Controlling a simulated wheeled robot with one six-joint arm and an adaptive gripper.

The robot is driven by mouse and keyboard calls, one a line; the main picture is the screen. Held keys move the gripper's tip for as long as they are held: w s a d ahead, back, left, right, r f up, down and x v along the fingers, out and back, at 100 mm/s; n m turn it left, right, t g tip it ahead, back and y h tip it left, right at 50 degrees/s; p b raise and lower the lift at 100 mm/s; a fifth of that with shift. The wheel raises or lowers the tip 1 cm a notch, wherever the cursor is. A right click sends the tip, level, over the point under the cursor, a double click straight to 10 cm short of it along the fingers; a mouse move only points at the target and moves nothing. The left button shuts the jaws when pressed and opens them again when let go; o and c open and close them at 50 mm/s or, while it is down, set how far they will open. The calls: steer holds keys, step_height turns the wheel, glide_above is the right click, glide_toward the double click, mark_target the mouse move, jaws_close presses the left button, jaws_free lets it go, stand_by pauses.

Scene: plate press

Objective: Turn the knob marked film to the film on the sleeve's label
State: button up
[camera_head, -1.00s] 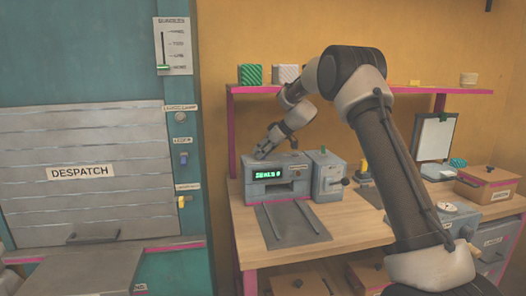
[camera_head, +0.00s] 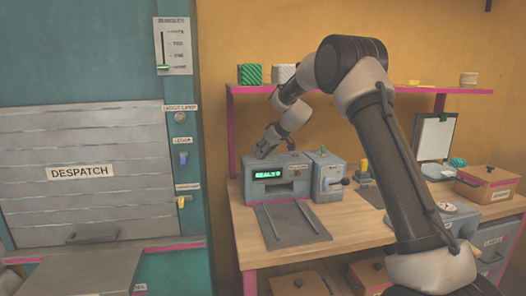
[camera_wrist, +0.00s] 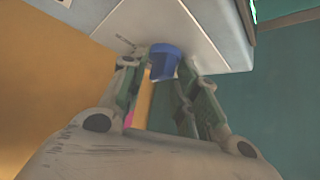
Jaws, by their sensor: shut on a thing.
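A grey machine (camera_head: 299,182) with a lit green display (camera_head: 268,175) stands on the bench. The small display text is hard to read. My gripper (camera_head: 264,150) reaches down to the machine's top left in the head view. In the wrist view, my gripper (camera_wrist: 163,70) has its green fingers shut around a blue knob (camera_wrist: 165,55) on a pale grey face (camera_wrist: 205,30). The knob's pointer and most markings around it are hidden or too blurred to read. I cannot make out the sleeve or its label.
A smaller grey unit with a lever (camera_head: 328,178) adjoins the machine on the right. A dark railed plate (camera_head: 291,224) lies in front. A pink-edged shelf (camera_head: 253,89) runs above, close to my arm. Boxes and a clipboard (camera_head: 435,138) stand at the right.

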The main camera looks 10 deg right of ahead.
steer(key=shift+s+a+m+t+h, duration=0.15)
steer(key=shift+m+t+h, duration=0.15)
steer(key=shift+m+h, duration=0.5)
steer(key=shift+w+a+m+t+h, duration=0.1)
steer(key=shift+m+t+h, duration=0.3)
steer(key=shift+m, duration=0.6)
steer(key=o, duration=0.7)
steer(key=shift+o, duration=0.2)
steer(key=v, duration=1.2)
steer(key=shift+a, duration=0.2)
steer(key=shift+c, duration=0.4)
